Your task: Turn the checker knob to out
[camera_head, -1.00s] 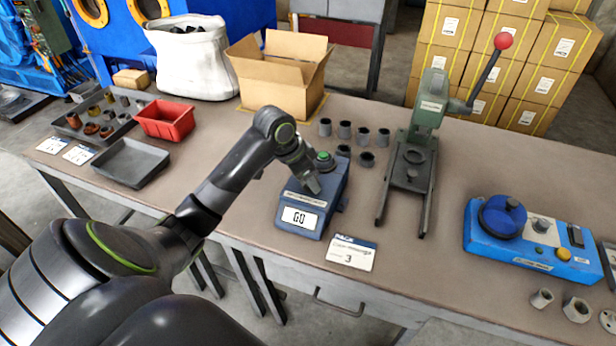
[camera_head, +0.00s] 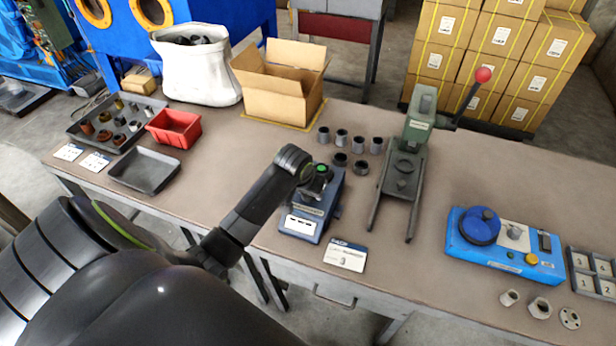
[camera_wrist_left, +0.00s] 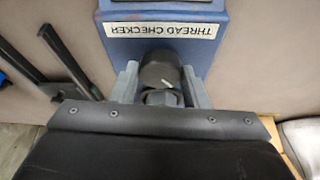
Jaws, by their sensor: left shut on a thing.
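The blue thread checker (camera_head: 310,225) stands near the table's front edge in the head view. A short pale line marks the knob's face. A grey hex-shaped part (camera_wrist_left: 162,98) lies beside the knob, between the fingers. The checker label (camera_wrist_left: 160,30) reads upside down. My right gripper is out of view.
Several grey fittings (camera_head: 342,137) stand behind the checker. A green press (camera_head: 418,125) is to its right, and a card (camera_head: 346,255) lies in front. A blue device (camera_head: 505,245) is further right. A red bin (camera_head: 174,128) and an empty tray (camera_head: 145,168) are at left.

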